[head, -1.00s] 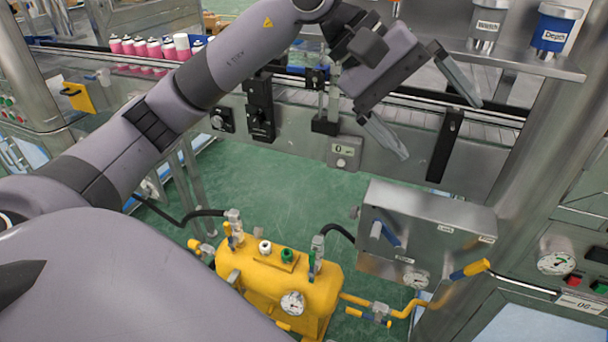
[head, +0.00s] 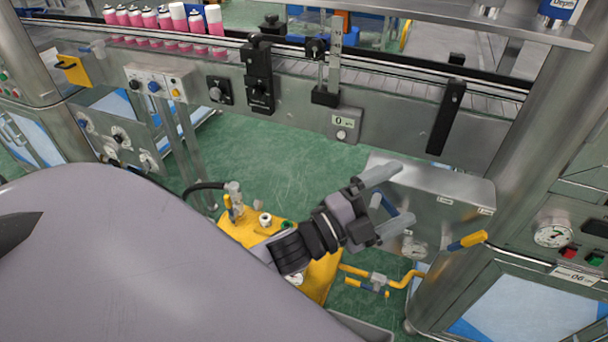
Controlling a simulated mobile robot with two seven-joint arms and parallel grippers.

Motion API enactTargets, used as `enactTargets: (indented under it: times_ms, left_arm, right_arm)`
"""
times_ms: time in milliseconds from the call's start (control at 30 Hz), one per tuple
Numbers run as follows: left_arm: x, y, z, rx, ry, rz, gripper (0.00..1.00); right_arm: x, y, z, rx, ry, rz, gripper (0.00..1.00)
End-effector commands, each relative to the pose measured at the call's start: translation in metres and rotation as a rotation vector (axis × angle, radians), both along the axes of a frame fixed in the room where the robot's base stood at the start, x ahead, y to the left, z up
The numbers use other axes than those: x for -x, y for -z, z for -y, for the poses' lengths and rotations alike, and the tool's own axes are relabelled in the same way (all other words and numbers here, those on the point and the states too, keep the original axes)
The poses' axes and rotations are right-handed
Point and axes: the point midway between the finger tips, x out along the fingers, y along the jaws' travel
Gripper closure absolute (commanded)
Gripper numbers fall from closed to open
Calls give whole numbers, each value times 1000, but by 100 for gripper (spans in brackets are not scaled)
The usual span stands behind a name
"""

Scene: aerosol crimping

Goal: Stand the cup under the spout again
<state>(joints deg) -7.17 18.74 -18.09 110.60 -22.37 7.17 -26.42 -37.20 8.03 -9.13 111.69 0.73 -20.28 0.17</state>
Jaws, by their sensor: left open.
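No cup that I can make out as the task's cup shows in the head view. My left gripper (head: 393,200) is in front of the grey steel box (head: 450,190) at the lower right centre, its two fingers apart and pointing right, with nothing seen between them. A small blue lever (head: 401,223) shows at the box front, just by the fingers; the fitting around it is partly hidden, and I cannot tell if it is the spout. My right gripper is not in view.
A conveyor (head: 400,85) with pink cans (head: 150,18) runs along the back. A blue pot (head: 562,8) is on the upper right shelf (head: 480,15). Green floor (head: 270,165) is open between.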

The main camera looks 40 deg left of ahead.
Motion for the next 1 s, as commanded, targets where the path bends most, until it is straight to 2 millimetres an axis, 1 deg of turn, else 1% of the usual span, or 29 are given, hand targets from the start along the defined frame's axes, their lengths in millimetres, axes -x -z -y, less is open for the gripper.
enactTargets:
  times_ms: [33,67,100,167,200,267,300,400,500,600,1000]
  left_arm:
    - [11,35,-10,109,-44,-163,0]
    - [18,54,-16,173,-71,-252,0]
    - [29,80,-23,257,-111,-371,0]
    - [49,116,-33,380,-174,-539,0]
    - [65,139,-38,457,-216,-643,0]
    - [88,169,-45,562,-281,-781,0]
    - [104,185,-48,622,-320,-861,0]
    - [137,215,-53,741,-403,-1010,0]
    - [157,231,-55,806,-452,-1090,0]
    - [164,236,-56,831,-471,-1119,0]
    - [163,236,-56,827,-469,-1118,0]
  right_arm:
    - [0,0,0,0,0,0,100]
    - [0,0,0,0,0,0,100]
    - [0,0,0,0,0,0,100]
    - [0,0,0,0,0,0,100]
    - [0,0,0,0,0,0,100]
    - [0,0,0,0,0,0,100]
    - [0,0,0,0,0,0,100]
    - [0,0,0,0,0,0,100]
    - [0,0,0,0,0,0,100]
    - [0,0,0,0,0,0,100]
    - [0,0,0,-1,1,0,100]
